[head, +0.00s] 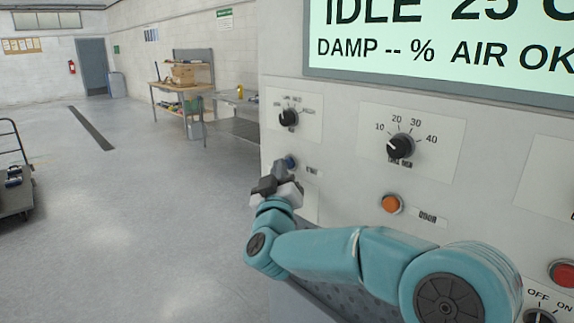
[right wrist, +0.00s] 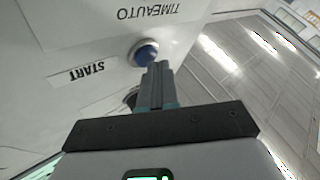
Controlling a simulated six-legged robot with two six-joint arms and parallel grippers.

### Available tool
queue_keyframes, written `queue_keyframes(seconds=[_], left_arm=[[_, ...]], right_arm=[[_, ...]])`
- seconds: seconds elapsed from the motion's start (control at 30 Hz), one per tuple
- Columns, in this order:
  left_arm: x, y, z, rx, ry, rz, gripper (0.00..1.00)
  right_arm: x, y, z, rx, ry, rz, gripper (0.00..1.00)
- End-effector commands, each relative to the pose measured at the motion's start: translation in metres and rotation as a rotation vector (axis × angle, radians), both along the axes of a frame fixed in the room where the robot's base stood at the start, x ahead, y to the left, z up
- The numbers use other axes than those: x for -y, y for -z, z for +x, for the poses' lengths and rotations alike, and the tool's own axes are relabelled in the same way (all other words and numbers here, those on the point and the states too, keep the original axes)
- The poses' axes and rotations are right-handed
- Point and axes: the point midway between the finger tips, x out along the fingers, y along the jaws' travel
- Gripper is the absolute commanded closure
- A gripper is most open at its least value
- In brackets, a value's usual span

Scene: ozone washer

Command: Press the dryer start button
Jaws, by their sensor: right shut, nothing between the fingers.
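The dryer's start button is a blue round button (head: 290,161) on the left part of the light panel, beside a label that is small in the head view. In the right wrist view the blue button (right wrist: 146,53) sits in a pale ring next to the upside-down word START. My right gripper (head: 279,170) is shut and empty, its tips at the button's lower left in the head view. In the right wrist view the closed fingertips (right wrist: 159,68) overlap the button's lower edge; I cannot tell whether they touch it. My left gripper is not in view.
The panel also has a dial (head: 289,117) above the button, a timer dial (head: 401,146), an orange button (head: 391,204) and a red button (head: 563,273). The display (head: 440,40) reads IDLE. A workbench (head: 183,85) and a cart (head: 14,185) stand away on open floor.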

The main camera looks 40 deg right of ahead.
Motion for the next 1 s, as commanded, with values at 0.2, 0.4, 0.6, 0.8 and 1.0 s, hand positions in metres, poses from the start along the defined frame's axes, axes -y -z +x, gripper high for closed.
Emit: queue_keyframes(seconds=[0.2, 0.4, 0.6, 0.8, 1.0], left_arm=[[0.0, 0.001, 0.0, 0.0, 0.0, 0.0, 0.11], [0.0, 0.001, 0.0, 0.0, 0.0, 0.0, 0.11], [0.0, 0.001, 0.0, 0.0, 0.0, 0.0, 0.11], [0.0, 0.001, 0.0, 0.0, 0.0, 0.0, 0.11], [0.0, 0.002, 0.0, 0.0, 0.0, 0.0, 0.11]], right_arm=[[0.003, 0.0, 0.0, 0.001, 0.002, 0.0, 1.0], [0.006, 0.0, 0.0, 0.001, 0.003, 0.0, 1.0], [0.006, 0.0, 0.0, 0.001, 0.002, 0.0, 1.0], [0.002, 0.0, 0.0, 0.001, 0.001, 0.001, 1.0], [-0.009, 0.0, -0.001, 0.002, 0.0, 0.001, 1.0]])
